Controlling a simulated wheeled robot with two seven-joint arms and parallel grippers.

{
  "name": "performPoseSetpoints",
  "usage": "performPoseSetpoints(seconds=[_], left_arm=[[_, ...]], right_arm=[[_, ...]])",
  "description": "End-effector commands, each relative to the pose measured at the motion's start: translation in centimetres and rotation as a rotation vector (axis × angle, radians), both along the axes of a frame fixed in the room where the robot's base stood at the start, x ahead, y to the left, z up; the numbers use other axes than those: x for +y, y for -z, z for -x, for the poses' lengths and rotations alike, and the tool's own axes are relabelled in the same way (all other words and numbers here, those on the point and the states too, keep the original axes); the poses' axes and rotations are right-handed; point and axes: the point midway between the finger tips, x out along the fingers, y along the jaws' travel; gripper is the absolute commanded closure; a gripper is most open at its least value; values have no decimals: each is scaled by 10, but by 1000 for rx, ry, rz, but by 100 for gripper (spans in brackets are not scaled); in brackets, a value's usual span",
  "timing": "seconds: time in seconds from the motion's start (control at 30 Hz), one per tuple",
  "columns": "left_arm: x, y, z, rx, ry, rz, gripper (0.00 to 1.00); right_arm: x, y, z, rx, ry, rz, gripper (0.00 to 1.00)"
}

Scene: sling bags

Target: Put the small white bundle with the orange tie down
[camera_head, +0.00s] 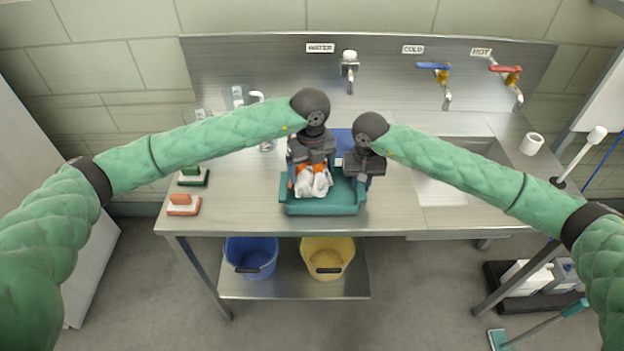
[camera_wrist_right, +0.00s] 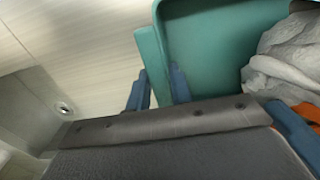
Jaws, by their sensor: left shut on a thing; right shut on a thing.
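The small white bundle with the orange tie (camera_head: 317,186) is in the teal tray (camera_head: 322,209) on the steel counter. My left gripper (camera_head: 307,180) is shut on the bundle from above. In the right wrist view the crumpled white bundle (camera_wrist_right: 285,62) shows at the right with some orange, beside a blue finger of my left gripper. I cannot tell whether the bundle touches the tray floor. My right gripper (camera_head: 361,184) is shut on the tray's right wall. Its blue fingers (camera_wrist_right: 159,88) straddle the teal wall in the wrist view.
A green brush (camera_head: 193,176) and an orange brush (camera_head: 184,205) lie left on the counter. A sink (camera_head: 455,190) is to the right, with taps behind. A blue bucket (camera_head: 251,257) and a yellow bucket (camera_head: 327,257) stand on the shelf below.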

Motion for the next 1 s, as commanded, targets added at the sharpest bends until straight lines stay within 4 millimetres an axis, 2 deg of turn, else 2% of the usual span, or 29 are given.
performPoseSetpoints(seconds=[0.27,0.63,0.67,0.7,0.73,1.0], left_arm=[[0,38,0,1,0,0,61],[0,43,0,1,0,0,61],[0,43,1,2,0,1,11],[0,43,0,1,0,0,3],[0,43,1,1,0,0,0],[0,41,0,1,0,0,0]], right_arm=[[0,0,0,0,0,0,100],[0,0,0,0,0,0,100],[0,0,0,0,0,0,100],[0,0,0,0,0,0,100],[0,0,0,0,0,0,100],[0,0,0,0,0,0,100]])
